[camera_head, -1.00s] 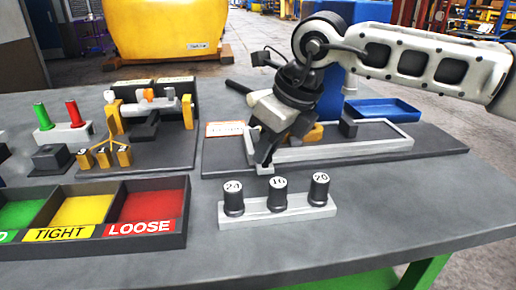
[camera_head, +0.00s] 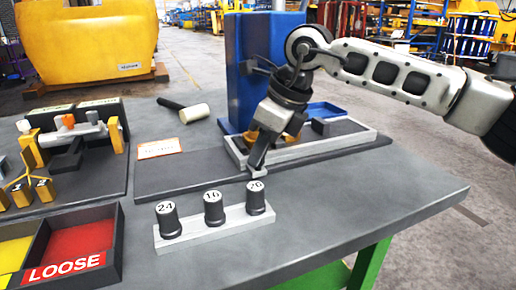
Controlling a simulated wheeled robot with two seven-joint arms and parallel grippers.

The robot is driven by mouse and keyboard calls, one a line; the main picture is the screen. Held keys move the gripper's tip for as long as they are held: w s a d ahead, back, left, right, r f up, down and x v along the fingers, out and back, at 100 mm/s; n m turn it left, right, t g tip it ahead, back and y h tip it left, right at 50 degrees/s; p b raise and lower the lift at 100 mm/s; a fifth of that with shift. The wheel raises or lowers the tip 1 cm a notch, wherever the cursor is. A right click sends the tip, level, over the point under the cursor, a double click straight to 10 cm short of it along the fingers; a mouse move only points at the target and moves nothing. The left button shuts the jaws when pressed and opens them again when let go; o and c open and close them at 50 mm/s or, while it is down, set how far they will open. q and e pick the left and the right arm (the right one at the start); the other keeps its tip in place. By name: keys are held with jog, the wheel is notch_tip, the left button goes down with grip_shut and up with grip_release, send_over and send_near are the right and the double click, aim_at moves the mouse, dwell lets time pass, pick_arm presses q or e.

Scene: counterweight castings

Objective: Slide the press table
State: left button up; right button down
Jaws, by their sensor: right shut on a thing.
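The press table (camera_head: 318,150) is a light grey rimmed slide on a dark base plate (camera_head: 185,175). It lies in front of the blue press (camera_head: 250,45) and sits toward the right end of the plate, with bare plate to its left. My right gripper (camera_head: 258,166) points down at the table's near left corner and is shut on a small grey piece there, seemingly its handle. A yellow part, partly hidden behind the gripper, and a dark block (camera_head: 320,127) show at the table. My left gripper is not in view.
A pale rack (camera_head: 215,228) with three dark weights marked 24, 16 and 20 stands in front. A blue tray (camera_head: 330,109) lies behind the press table. A hammer (camera_head: 190,112) and a label card (camera_head: 158,148) lie left. Sorting bins (camera_head: 75,245) are front left.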

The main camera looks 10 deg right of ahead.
jog(key=c, duration=1.3)
grip_release()
jog(key=shift+o, duration=0.2)
jog(key=p+v, duration=0.1)
jog(key=v, duration=1.5)
